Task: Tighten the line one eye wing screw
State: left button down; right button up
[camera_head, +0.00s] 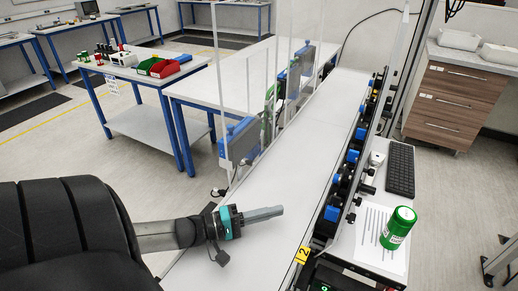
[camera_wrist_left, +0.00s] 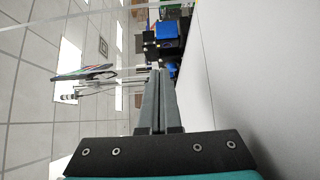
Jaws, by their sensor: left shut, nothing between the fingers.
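My left gripper (camera_head: 281,211) reaches in from the left over the near part of the white conveyor belt (camera_head: 290,165), its fingers pointing right. In the left wrist view its two long grey fingers (camera_wrist_left: 158,76) lie together with nothing between them. Blue and black devices (camera_head: 352,157) line the right rail of the belt, apart from the fingertips. In the left wrist view a blue and black device (camera_wrist_left: 167,32) shows beyond the fingertips. No wing screw is clear enough to tell apart. My right gripper is out of view.
A green can (camera_head: 398,228) stands on a paper sheet (camera_head: 372,232) right of the belt, near a black keyboard (camera_head: 400,168). A yellow label with a 2 (camera_head: 302,255) marks the near rail. Clear upright panels (camera_head: 220,80) stand along the left edge. The belt is bare.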

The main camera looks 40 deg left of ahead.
aim_at(351, 218)
jog(key=k+j, duration=0.7)
jog(key=k, duration=0.2)
